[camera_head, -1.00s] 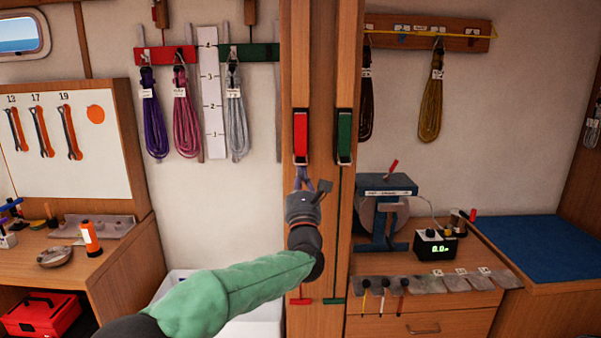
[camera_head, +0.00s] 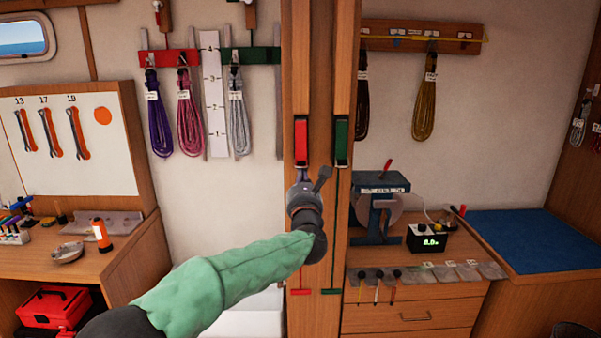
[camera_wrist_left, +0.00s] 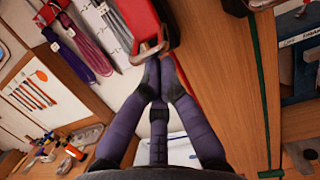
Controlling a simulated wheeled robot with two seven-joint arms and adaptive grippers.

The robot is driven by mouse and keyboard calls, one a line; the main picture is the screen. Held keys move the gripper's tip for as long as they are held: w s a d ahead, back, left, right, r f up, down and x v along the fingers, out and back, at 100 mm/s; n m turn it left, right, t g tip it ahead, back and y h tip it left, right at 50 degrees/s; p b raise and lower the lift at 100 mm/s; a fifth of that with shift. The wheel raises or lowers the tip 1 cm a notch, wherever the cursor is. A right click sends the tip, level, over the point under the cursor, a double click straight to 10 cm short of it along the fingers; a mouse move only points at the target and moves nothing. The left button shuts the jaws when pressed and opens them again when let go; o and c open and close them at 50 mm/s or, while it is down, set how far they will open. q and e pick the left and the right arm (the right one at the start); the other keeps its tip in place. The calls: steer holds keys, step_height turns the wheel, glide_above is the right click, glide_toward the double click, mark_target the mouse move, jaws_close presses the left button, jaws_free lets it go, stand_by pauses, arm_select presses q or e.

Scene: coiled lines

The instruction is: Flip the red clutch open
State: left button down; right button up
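The red clutch (camera_head: 301,142) is an upright red lever on the wooden post, left of the matching green clutch (camera_head: 342,142). In the left wrist view the red clutch (camera_wrist_left: 134,25) shows close up, with a metallic lower end. My left gripper (camera_head: 304,174) is just below the red clutch, pointing up at its lower end. In the left wrist view the dark fingers (camera_wrist_left: 160,66) come together at their tips, right by that lower end. I see nothing held between them; whether they touch it is unclear. My right gripper is not in view.
The wooden post (camera_head: 322,235) carries red and green lines down its face. A blue winch-like device (camera_head: 384,184) and a black box with a green display (camera_head: 427,240) stand on the right bench. Coiled ropes (camera_head: 190,125) hang left of the post.

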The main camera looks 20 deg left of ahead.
arm_select(q)
steer(key=s+d+r+g+h+p, duration=0.1)
steer(key=s+r+g+p, duration=0.2)
steer(key=p, duration=1.6)
steer(key=s+d+r+g+h+p, duration=0.1)
steer(key=s+r+g+p, duration=0.3)
steer(key=r+p, duration=0.7)
steer(key=shift+r+g+h+p, duration=0.4)
steer(key=shift+g+p, duration=0.6)
steer(key=shift+p, duration=3)
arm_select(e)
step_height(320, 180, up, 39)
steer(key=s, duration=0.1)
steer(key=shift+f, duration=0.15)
